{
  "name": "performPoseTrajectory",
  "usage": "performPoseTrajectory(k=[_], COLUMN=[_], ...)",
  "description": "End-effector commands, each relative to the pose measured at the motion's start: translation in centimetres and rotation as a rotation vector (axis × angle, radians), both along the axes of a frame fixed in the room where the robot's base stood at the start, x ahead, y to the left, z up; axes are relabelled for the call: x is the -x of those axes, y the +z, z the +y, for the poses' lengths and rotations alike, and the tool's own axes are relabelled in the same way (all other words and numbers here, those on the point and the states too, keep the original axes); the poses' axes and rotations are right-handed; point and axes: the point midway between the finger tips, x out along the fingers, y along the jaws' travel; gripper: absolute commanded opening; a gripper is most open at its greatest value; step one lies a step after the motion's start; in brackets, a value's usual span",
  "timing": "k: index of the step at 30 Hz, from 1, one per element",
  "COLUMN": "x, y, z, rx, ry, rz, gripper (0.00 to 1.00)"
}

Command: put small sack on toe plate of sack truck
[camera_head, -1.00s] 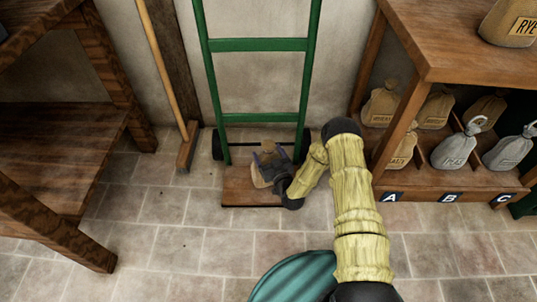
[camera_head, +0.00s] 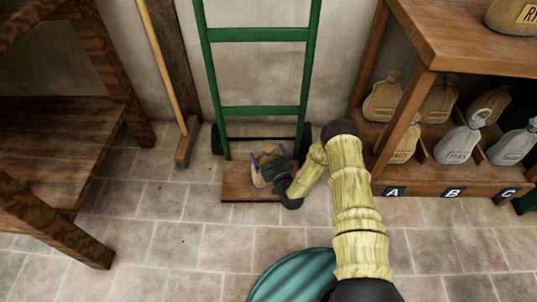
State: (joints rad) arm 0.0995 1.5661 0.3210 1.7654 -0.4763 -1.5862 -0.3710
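The green sack truck (camera_head: 258,112) stands upright against the wall, with its brown toe plate (camera_head: 235,182) flat on the floor in front. A small tan sack (camera_head: 261,178) is on the toe plate, partly hidden by my gripper. My gripper (camera_head: 269,154) is low over the plate, reaching in from the right. Its two dark fingers look spread apart, one on each side of the sack's upper part. Whether a finger still touches the sack is hard to see.
A shelf at the right (camera_head: 450,70) holds several labelled sacks above plates A, B and C. A broom (camera_head: 185,150) leans on the wall left of the truck. A wooden rack (camera_head: 60,150) stands at the left. The tiled floor in front is clear.

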Motion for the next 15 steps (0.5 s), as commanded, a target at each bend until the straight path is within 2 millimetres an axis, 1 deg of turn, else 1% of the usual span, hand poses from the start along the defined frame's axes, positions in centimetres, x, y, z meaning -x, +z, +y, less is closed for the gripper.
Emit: performPoseTrajectory(k=[8, 11, 15], x=[0.1, 0.9, 2.7], y=[0.3, 0.4, 0.6], z=[-0.1, -0.4, -1.1], rx=[0.000, 0.000, 0.001], ry=[0.000, 0.000, 0.001], rz=[0.001, 0.002, 0.005], gripper=[1.00, 1.00, 1.00])
